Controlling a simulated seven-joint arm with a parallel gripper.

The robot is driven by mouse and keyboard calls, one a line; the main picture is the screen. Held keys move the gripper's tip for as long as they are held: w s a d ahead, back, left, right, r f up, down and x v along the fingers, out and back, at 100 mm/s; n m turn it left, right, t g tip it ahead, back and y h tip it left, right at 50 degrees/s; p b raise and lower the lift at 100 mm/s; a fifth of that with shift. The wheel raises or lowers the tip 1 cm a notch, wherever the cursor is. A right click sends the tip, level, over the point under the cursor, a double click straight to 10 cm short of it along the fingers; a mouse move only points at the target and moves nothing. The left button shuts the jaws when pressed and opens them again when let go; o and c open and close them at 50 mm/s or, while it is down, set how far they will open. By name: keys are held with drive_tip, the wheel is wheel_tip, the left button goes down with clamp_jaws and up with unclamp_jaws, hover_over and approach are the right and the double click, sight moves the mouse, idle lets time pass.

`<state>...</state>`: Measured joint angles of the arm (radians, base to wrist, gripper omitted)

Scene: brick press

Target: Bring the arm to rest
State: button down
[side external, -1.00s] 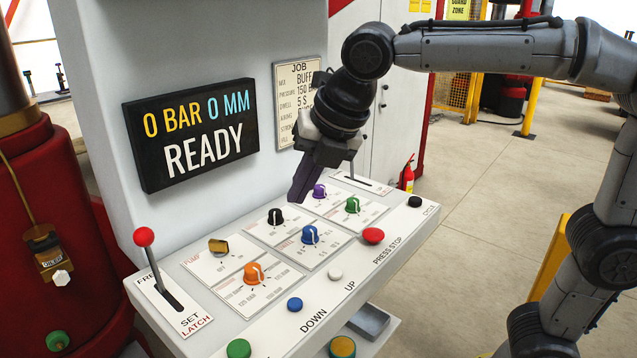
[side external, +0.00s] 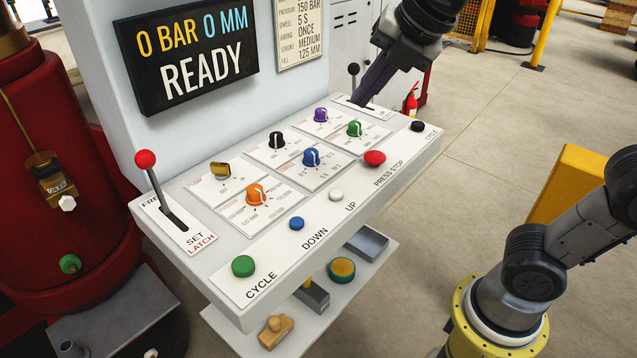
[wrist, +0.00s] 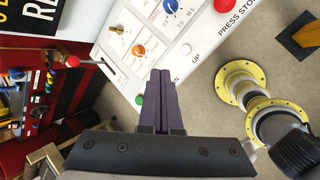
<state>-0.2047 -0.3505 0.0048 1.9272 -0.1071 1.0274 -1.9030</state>
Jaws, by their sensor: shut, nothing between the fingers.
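My gripper (side external: 369,88) is shut and empty. In the side external view it hangs above the far right end of the control panel (side external: 226,278), near a black-knobbed lever (side external: 353,70). I cannot tell whether it touches anything there. In the wrist view my gripper's fingers (wrist: 165,75) are together, with the panel behind them and floor to the right. The display (side external: 187,52) reads 0 BAR 0 MM READY. A red-knobbed lever (side external: 146,160) stands at the panel's left end, by the SET LATCH label.
The panel carries an orange knob (side external: 255,194), a blue knob (side external: 311,157), a red press stop button (side external: 375,158) and a green cycle button (side external: 243,266). A lower shelf (side external: 272,347) holds a wooden piece (side external: 276,332). Open floor (side external: 470,190) lies to the right.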

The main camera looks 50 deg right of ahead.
drive_tip(key=s+d+f+m, duration=0.4)
drive_tip(key=s+f+m, duration=0.8)
drive_tip(key=m, duration=1.2)
drive_tip(key=shift+s+m+g, duration=0.3)
drive_tip(key=shift+s, duration=0.6)
drive_tip(key=shift+d, duration=0.1)
